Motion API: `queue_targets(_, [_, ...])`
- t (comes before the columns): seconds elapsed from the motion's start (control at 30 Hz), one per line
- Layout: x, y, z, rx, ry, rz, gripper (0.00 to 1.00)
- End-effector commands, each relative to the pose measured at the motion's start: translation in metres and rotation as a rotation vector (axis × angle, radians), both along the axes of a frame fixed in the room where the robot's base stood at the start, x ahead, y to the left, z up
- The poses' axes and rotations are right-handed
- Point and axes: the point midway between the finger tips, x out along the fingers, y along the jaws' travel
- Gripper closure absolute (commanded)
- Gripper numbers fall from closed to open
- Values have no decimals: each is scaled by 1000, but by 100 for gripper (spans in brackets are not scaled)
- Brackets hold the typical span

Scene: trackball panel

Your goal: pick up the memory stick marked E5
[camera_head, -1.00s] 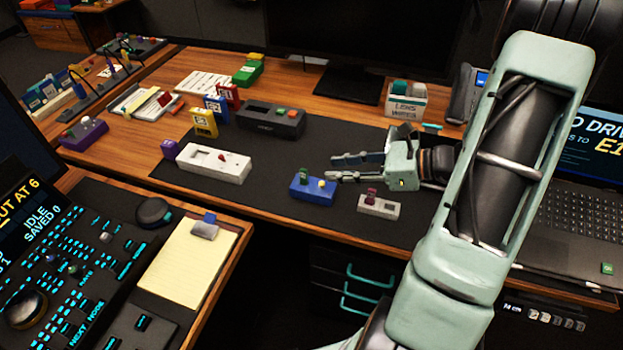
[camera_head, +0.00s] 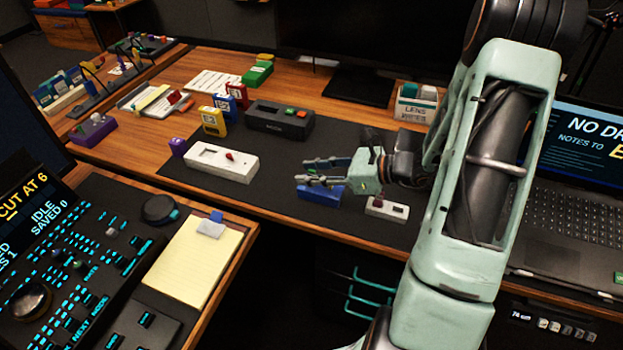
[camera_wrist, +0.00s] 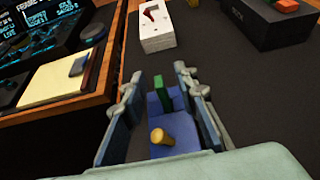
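No E5 marking is readable on any piece. A blue block (camera_head: 320,193) lies on the dark mat, partly hidden by my gripper (camera_head: 302,172) in the head view. In the wrist view the blue block (camera_wrist: 180,138) bears an upright green stick (camera_wrist: 158,93) and a tan round knob (camera_wrist: 161,138). My gripper (camera_wrist: 159,73) is open, its fingers on either side of the green stick with gaps showing. It appears empty. Whether the fingers touch the block cannot be told.
A small grey block (camera_head: 387,208) lies right of the blue one. A white block (camera_head: 221,161) with a red switch, a black box (camera_head: 280,120) and a yellow labelled piece (camera_head: 213,122) stand farther left and back. The mat between is clear.

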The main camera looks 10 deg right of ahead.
Motion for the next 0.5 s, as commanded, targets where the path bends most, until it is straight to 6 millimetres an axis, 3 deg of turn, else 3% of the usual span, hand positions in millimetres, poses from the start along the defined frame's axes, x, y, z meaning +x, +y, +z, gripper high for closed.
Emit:
queue_targets(0.03, [0,0,0,0,0,0,76])
queue_targets(0.27, [0,0,0,0,0,0,100])
queue_targets(0.5, [0,0,0,0,0,0,100])
